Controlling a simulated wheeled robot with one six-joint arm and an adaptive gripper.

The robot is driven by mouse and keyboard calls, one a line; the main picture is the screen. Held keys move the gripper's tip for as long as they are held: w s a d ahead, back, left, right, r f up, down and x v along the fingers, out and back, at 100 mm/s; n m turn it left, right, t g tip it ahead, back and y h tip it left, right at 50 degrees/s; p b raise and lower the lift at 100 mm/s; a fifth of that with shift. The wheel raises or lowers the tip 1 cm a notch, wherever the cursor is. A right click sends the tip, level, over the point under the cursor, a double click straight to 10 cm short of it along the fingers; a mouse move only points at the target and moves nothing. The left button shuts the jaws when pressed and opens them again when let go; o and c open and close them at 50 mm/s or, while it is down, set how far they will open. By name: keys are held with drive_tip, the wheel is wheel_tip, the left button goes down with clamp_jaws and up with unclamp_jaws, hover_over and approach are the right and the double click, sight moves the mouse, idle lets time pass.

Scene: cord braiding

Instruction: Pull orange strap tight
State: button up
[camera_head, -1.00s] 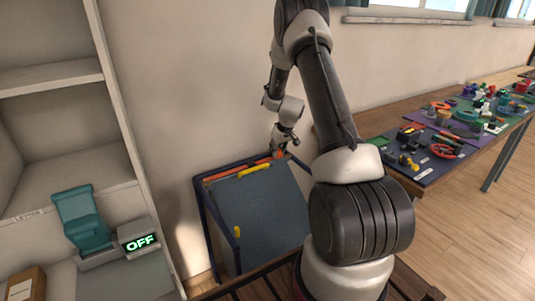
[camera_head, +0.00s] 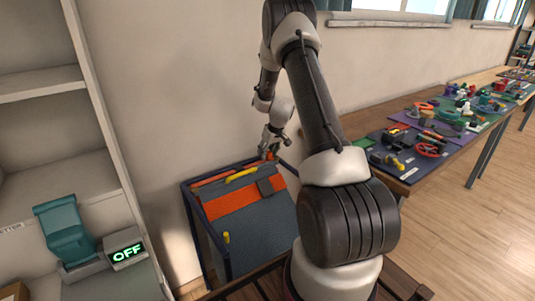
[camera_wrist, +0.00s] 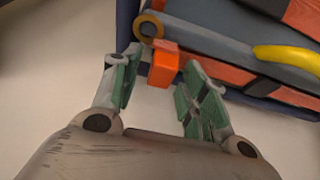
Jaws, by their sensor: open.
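The orange strap (camera_head: 232,199) shows as a broad band across the upper part of a dark blue-grey panel. In the wrist view a small orange end piece (camera_wrist: 165,66) hangs from a grey bar (camera_wrist: 215,45) with a brass-coloured ring at its end. My gripper (camera_head: 270,151) is at the top right corner of the panel's frame. In the wrist view my gripper (camera_wrist: 160,78) is open, with its green-padded fingers on either side of the orange end piece. I see a gap between the end piece and the right finger; whether the left finger touches it, I cannot tell.
A yellow handle (camera_head: 241,175) lies along the panel's top, with a small yellow piece (camera_head: 226,238) lower down. A white shelf with an "OFF" display (camera_head: 127,252) stands at the left. A long table with mats of parts (camera_head: 425,150) runs along the right. The wall is close behind.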

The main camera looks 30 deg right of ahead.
drive_tip(key=v, duration=1.1)
drive_tip(key=s+a+f+m+g+y, duration=0.1)
drive_tip(key=s+a+f+m+g, duration=0.15)
drive_tip(key=s, duration=0.55)
drive_tip(key=s+a+r, duration=0.5)
drive_tip(key=s+r, duration=0.3)
drive_tip(key=s, duration=0.1)
drive_tip(key=s+a+r+n+t, duration=0.1)
drive_tip(key=s+a+r, duration=0.4)
drive_tip(key=s+r, duration=0.3)
drive_tip(key=s+a+r+n+t+h, duration=0.1)
drive_tip(key=s+a+r, duration=0.4)
drive_tip(key=s+r, duration=0.4)
drive_tip(key=shift+s, duration=1.3)
drive_tip(key=shift+a, duration=0.15)
